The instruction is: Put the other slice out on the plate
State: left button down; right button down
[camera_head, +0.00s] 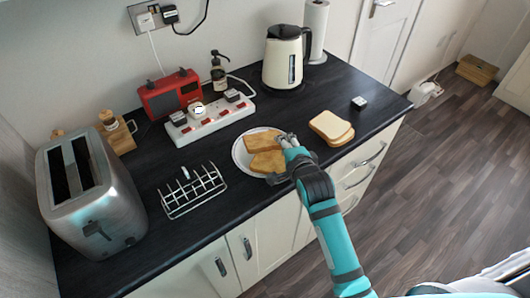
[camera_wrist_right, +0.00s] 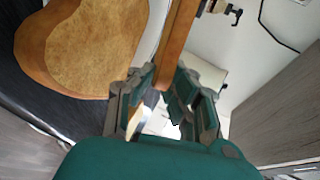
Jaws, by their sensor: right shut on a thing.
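The round white plate (camera_head: 239,153) lies on the dark counter in the head view. One toasted slice (camera_head: 268,162) lies on its near side; a slice also shows large at the left of the right wrist view (camera_wrist_right: 95,45). A second toasted slice (camera_head: 262,142) is at my right gripper (camera_head: 287,141), over the plate's far side. In the right wrist view, my right gripper (camera_wrist_right: 160,95) is shut on this slice (camera_wrist_right: 178,45), seen edge-on between the fingers. I cannot tell whether it touches the plate. My left gripper is out of view.
Paler bread slices (camera_head: 331,127) lie stacked right of the plate. A wire toast rack (camera_head: 194,191) and a steel toaster (camera_head: 90,195) stand to the left. A power strip (camera_head: 210,119), red radio (camera_head: 171,94) and kettle (camera_head: 286,57) stand behind. The counter's front right is clear.

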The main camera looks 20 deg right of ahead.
jog(key=c, duration=1.5)
grip_release()
jog(key=shift+s+r+p, duration=0.2)
jog(key=shift+s+p, duration=0.1)
jog(key=shift+p, duration=0.1)
jog(key=p+v, duration=0.4)
jog(key=v, duration=0.2)
jog(key=shift+r, duration=0.1)
jog(key=shift+s+r+p, duration=0.1)
jog(key=shift+s+p, duration=0.25)
jog(key=shift+s, duration=0.35)
